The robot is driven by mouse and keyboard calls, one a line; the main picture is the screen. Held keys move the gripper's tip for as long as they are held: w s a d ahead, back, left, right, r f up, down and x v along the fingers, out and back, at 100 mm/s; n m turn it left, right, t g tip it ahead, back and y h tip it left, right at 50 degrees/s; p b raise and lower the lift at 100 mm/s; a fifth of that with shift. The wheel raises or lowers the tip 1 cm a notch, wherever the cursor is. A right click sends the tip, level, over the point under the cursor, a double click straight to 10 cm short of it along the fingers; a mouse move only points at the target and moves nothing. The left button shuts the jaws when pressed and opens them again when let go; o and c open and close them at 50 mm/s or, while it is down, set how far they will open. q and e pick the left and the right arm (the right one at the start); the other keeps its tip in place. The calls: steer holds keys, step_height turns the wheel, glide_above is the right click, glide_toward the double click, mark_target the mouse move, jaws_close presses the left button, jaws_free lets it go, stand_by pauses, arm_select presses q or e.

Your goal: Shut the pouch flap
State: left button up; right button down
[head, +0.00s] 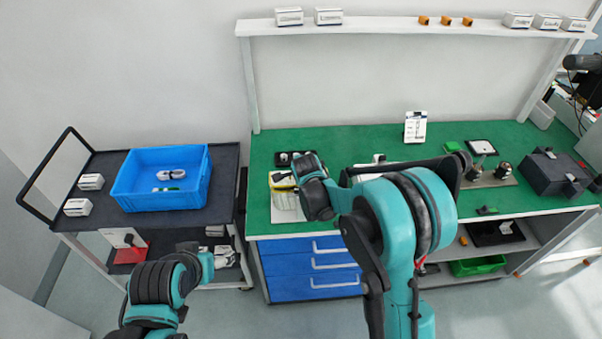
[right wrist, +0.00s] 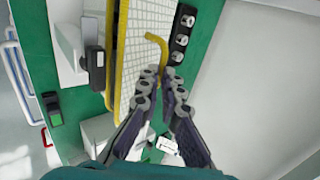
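The pouch (head: 284,199) is a white piece with yellow edging on the green bench, partly covered by my right arm in the head view. In the right wrist view the pouch (right wrist: 134,60) shows a white gridded face and a yellow rim. A bent yellow strip (right wrist: 157,42) stands out from its side; whether it belongs to the flap is unclear. My right gripper (right wrist: 161,78) is open, its fingertips a small gap apart, close to the strip's lower end; contact cannot be told. My left arm is low at the left in the head view, its fingers not clear.
A black holder with round white items (right wrist: 181,35) stands beside the pouch. A blue crate (head: 125,190) sits on the cart at left. A white sign (head: 415,127) and a dark box (head: 553,174) stand farther right on the bench.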

steer(key=shift+s+f, duration=0.1)
steer(key=shift+f, duration=0.05)
stand_by(0.4)
steer(key=c, duration=1.7)
jaws_free()
steer(key=v, duration=1.2)
steer(key=shift+s+f, duration=0.15)
steer(key=shift+s, duration=0.05)
